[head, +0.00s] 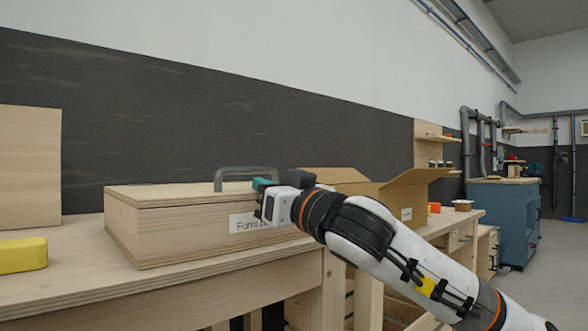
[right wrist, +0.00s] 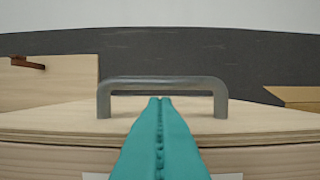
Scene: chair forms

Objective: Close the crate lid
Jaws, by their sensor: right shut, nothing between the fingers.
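The wooden crate (head: 185,232) stands on the workbench, with a white label on its front. Its lid (head: 165,193) lies flat over the top, with only a thin dark seam between lid and walls. A grey bar handle (head: 247,171) stands up from the lid; it also shows in the right wrist view (right wrist: 162,82). My right gripper (head: 262,184) is at the front edge of the lid, near the handle. Its teal fingers (right wrist: 160,100) are shut and empty, pointing toward the handle. I cannot tell whether they touch the lid. My left gripper is not in view.
A yellow block (head: 22,255) lies on the workbench (head: 160,290) left of the crate. An open cardboard box (head: 400,195) stands to the right, behind my right arm. A wooden panel (head: 30,165) stands at the back left. A blue cabinet (head: 503,215) is farther off.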

